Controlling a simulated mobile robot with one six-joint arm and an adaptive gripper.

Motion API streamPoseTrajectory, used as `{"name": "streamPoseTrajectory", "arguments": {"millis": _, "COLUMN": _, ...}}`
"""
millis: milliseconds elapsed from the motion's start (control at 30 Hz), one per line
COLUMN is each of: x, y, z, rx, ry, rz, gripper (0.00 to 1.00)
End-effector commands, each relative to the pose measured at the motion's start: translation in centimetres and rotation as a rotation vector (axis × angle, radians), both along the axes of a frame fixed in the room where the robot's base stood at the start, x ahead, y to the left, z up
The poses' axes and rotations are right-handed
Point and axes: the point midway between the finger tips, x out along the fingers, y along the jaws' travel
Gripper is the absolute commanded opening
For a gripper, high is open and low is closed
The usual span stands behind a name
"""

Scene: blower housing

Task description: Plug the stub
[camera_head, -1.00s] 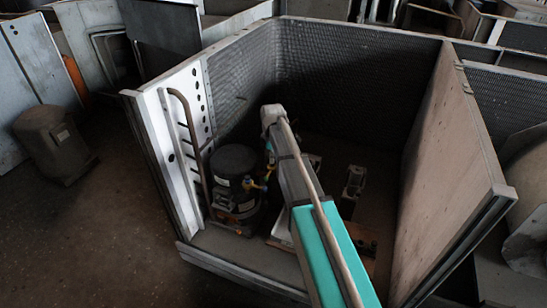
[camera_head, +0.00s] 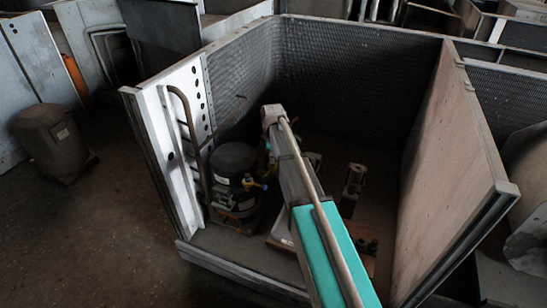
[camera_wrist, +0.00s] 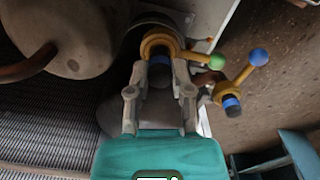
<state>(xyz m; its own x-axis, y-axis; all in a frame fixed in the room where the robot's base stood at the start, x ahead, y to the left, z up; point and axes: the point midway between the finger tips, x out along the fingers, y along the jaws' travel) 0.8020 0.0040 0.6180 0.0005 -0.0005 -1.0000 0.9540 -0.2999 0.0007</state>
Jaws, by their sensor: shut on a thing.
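In the wrist view my gripper (camera_wrist: 161,78) is shut on a dark cylindrical piece (camera_wrist: 160,77) with a bluish band. The piece lies against the mouth of a yellow valve (camera_wrist: 158,43) with a green ball handle (camera_wrist: 188,62); I cannot tell whether it is seated in it. Beside it on the right is a second yellow valve (camera_wrist: 222,88) with a blue ball handle (camera_wrist: 259,57) and a blue-banded dark stub (camera_wrist: 232,105). In the head view the valves (camera_head: 257,183) show small beside the black compressor (camera_head: 234,163); my arm hides the gripper there.
The open metal housing (camera_head: 457,165) surrounds the arm, with a perforated wall at the back. A bent pipe (camera_head: 187,125) stands on the left panel. A rounded grey body (camera_wrist: 62,35) is close at upper left in the wrist view.

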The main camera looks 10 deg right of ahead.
Motion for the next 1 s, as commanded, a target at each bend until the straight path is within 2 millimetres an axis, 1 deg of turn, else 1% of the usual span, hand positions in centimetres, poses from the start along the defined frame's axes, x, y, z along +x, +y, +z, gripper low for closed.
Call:
{"name": "streamPoseTrajectory", "arguments": {"millis": 267, "x": 0.0, "y": 0.0, "z": 0.0, "rx": 0.000, "ry": 0.000, "rz": 0.000, "gripper": 0.04}}
{"name": "streamPoseTrajectory", "arguments": {"millis": 733, "x": 0.0, "y": -0.1, "z": -0.9, "rx": 0.000, "ry": 0.000, "rz": -0.001, "gripper": 0.04}}
{"name": "streamPoseTrajectory", "arguments": {"millis": 1000, "x": 0.0, "y": -0.1, "z": -1.0, "rx": 0.000, "ry": 0.000, "rz": -0.001, "gripper": 0.04}}
